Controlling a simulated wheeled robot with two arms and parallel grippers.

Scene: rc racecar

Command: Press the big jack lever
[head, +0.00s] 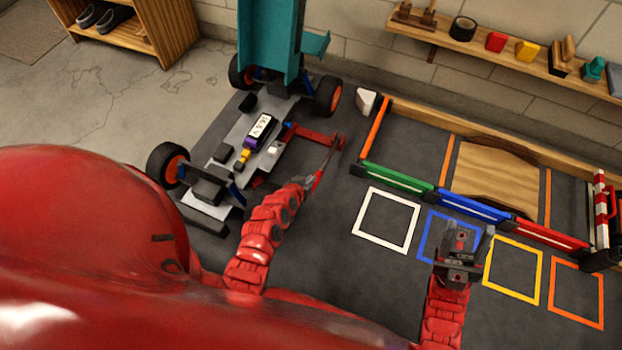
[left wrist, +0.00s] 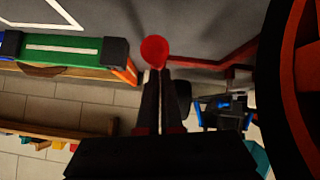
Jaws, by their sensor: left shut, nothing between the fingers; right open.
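The race car (head: 225,165) stands on the dark floor mat in the head view, with its body raised over the chassis. A red jack bar (head: 312,134) extends from the chassis to the right. The thin red lever (head: 324,168) slopes down from the bar's outer end toward my left gripper (head: 308,182). In the left wrist view, my left gripper (left wrist: 159,72) is shut and empty. A round red knob (left wrist: 153,50) appears right at its fingertips; I cannot tell whether they touch. My right gripper (head: 466,235) is open and empty above the blue square, away from the car.
Green (head: 398,178), blue (head: 472,207) and red (head: 550,234) barriers stand along the mat behind coloured floor squares. A wooden ramp (head: 497,176) lies behind them. A wheel (left wrist: 300,75) fills the left wrist view's right side. Clear mat lies between my grippers.

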